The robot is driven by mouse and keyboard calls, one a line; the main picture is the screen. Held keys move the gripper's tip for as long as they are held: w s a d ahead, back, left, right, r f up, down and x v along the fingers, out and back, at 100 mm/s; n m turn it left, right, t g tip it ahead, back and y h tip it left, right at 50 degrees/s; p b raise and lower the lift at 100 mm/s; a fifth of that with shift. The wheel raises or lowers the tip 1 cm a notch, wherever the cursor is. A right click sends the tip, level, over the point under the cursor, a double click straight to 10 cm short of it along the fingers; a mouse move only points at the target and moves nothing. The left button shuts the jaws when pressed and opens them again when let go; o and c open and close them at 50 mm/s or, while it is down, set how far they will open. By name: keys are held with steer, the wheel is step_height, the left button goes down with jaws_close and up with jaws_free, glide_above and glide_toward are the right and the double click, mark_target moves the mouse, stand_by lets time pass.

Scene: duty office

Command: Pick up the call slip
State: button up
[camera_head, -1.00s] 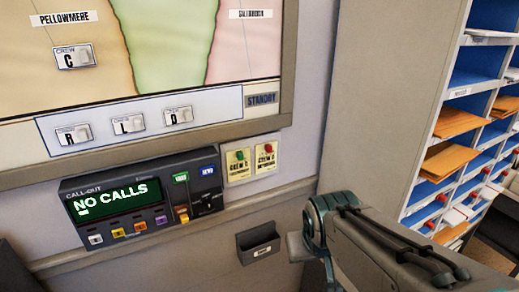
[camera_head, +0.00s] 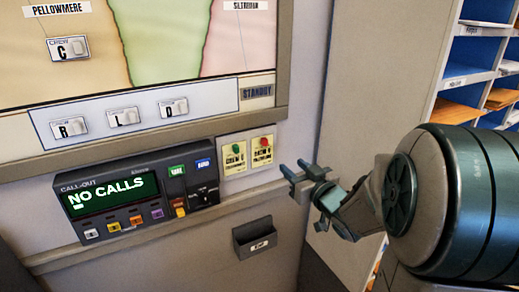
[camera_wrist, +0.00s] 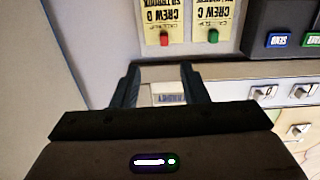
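Two yellow printed slips hang side by side on the wall right of the call-out unit. The left slip (camera_head: 233,160), marked crew C, has a green pin or button. The right slip (camera_head: 263,155), marked crew D, has a red one. In the wrist view both appear upside down at the top: the crew D slip (camera_wrist: 163,14) and the crew C slip (camera_wrist: 212,14). My gripper (camera_head: 296,172) is right of the slips, apart from them. In the wrist view its fingers (camera_wrist: 160,75) are spread with nothing held between them.
The call-out unit (camera_head: 137,192) reads NO CALLS. A wall map board (camera_head: 160,50) with crew tags hangs above it. A small dark wall holder (camera_head: 255,238) is below the slips. Shelves of envelopes (camera_head: 490,60) stand at the right.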

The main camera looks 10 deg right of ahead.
steer(key=p, duration=0.1)
glide_toward(268, 148)
step_height(268, 148, up, 3)
steer(key=a, duration=0.2)
steer(key=shift+f+p+x, duration=0.15)
steer(key=shift+p+x, duration=0.35)
steer(key=shift+x, duration=1)
steer(key=shift+f+p+x, duration=0.2)
steer(key=shift+p+x, duration=0.3)
steer(key=shift+x, duration=1)
jaws_close()
